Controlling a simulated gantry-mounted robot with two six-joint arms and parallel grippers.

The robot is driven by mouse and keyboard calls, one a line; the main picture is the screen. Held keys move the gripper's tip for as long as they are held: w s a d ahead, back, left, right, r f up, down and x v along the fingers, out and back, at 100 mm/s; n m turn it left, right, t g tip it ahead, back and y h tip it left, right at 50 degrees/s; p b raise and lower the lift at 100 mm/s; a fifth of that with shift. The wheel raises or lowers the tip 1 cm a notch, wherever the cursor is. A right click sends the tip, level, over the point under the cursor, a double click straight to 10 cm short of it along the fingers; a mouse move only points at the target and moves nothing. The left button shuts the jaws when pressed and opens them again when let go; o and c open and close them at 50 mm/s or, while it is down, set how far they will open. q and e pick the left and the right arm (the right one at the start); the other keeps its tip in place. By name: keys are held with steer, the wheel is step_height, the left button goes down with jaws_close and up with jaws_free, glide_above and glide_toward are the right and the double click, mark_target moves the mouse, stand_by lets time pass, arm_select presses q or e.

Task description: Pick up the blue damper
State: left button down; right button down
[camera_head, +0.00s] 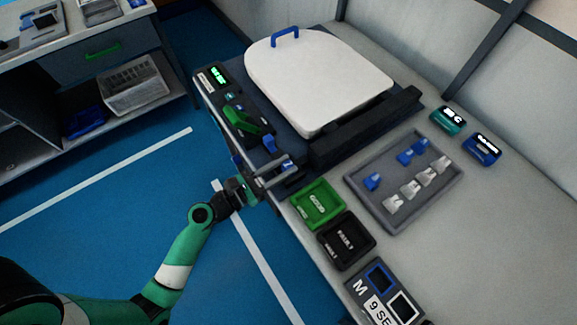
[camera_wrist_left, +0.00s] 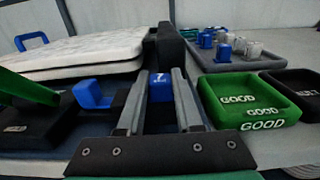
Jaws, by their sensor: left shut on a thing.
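My left gripper (camera_head: 275,174) reaches in from the left to the front edge of the test rig. It is shut on a blue damper (camera_head: 287,166) marked with a white 7. In the left wrist view the damper (camera_wrist_left: 161,88) sits between the two long grey fingers. Other blue dampers (camera_head: 372,181) stand in the grey tray (camera_head: 360,191) to the right, along with several white ones (camera_head: 410,189). My right gripper is not in view.
A white toilet seat (camera_head: 320,80) with a blue handle lies on the rig behind. A green GOOD bin (camera_head: 318,204) and a black bin (camera_head: 346,240) stand right of my left gripper. A green lever (camera_head: 240,119) and a blue block (camera_head: 270,143) are left of it.

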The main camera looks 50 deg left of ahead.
arm_select(q)
step_height(320, 180, up, 10)
steer(key=p, duration=0.7)
steer(key=shift+p, duration=0.35)
steer(key=shift+d, duration=0.1)
